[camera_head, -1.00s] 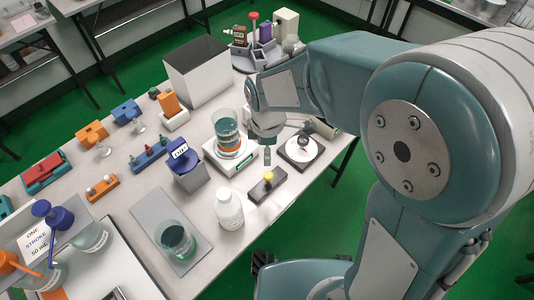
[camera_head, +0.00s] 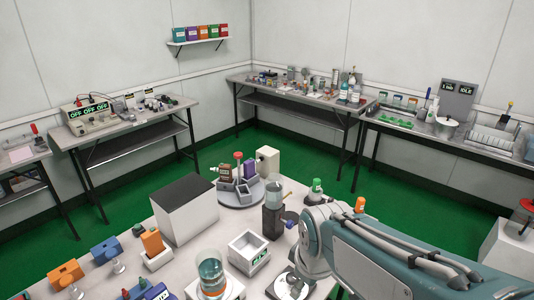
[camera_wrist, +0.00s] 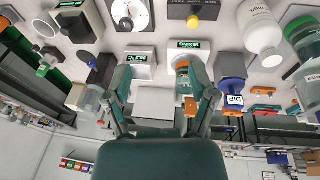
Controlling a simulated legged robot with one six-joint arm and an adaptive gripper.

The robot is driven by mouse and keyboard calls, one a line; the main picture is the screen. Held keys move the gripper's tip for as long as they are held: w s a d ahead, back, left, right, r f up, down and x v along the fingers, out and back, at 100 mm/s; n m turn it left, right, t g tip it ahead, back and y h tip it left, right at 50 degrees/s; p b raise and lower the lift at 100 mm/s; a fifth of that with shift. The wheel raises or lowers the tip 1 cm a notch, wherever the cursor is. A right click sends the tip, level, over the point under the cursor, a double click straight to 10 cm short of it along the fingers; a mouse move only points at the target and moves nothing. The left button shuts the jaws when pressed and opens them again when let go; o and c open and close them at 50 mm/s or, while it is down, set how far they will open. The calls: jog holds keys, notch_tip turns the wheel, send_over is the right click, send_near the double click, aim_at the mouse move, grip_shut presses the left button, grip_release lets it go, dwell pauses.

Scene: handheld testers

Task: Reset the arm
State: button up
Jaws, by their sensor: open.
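In the wrist view my gripper (camera_wrist: 160,85) is open, with its two green fingers spread and nothing held between them. A white box (camera_wrist: 154,115) shows beyond the gap between the fingers. The mixing plate (camera_wrist: 190,48) with a beaker shows behind the right finger. In the head view my arm (camera_head: 385,255) runs in from the lower right over the near bench; my gripper does not show there.
The near bench holds a dark-topped white box (camera_head: 186,215), a square white bin (camera_head: 248,252), a round grey carousel (camera_head: 238,190) and a beaker (camera_head: 211,270). A bottle (camera_wrist: 262,35) stands right in the wrist view. Green floor (camera_head: 120,210) separates this bench from others along the walls.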

jog(key=s+d+r+m+t, duration=0.3)
jog(key=s+d+r+m, duration=0.2)
jog(key=s+d+m, duration=0.3)
jog(key=shift+s+r+m+h, duration=0.15)
jog(key=shift+r+m+h, duration=0.15)
jog(key=shift+m, duration=0.6)
